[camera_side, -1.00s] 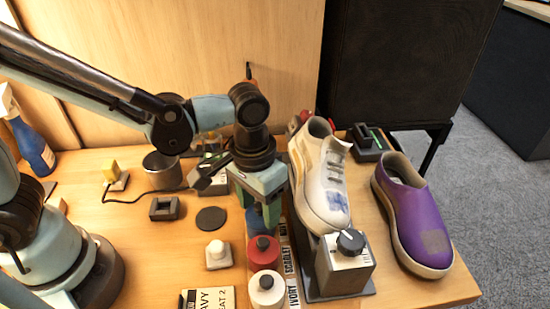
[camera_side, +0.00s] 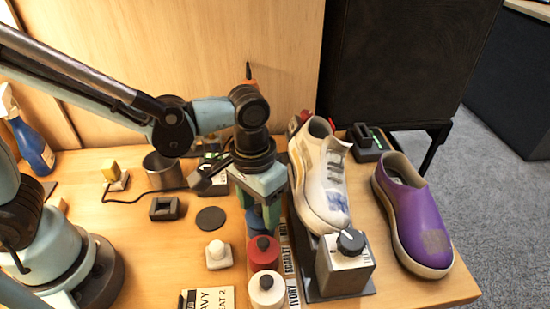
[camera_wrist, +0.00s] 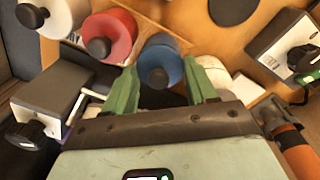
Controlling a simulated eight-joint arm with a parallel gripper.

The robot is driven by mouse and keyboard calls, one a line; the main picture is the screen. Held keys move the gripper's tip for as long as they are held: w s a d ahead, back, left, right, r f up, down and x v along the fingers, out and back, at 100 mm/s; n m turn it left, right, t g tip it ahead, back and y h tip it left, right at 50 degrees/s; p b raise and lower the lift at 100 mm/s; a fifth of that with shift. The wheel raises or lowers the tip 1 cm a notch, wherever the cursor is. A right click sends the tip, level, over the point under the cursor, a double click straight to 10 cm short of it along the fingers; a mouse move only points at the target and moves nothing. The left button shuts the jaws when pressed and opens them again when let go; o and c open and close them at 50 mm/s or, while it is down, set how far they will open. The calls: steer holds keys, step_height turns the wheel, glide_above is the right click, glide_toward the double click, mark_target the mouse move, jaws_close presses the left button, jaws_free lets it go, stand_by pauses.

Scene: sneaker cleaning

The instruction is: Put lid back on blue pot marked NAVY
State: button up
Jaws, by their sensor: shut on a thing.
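The blue pot (camera_side: 256,222) stands in a row behind the red pot, partly hidden by my gripper. In the wrist view its blue lid (camera_wrist: 160,60), with a dark round knob, lies between my green fingertips. My gripper (camera_side: 264,217) points down over the blue pot, and the wrist view shows its fingers (camera_wrist: 160,72) on either side of the lid. It is shut on the lid. I cannot tell whether the lid is seated on the rim.
The red pot (camera_side: 263,252) and white pot (camera_side: 266,289) stand just in front, lids on. The white sneaker (camera_side: 322,180) on its stand is close at the right, with a purple shoe (camera_side: 415,220) beyond.

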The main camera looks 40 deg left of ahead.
stand_by(0.3)
steer(key=o, duration=1.1)
steer(key=shift+o, duration=0.5)
steer(key=shift+o, duration=0.8)
steer(key=shift+r, duration=3.5)
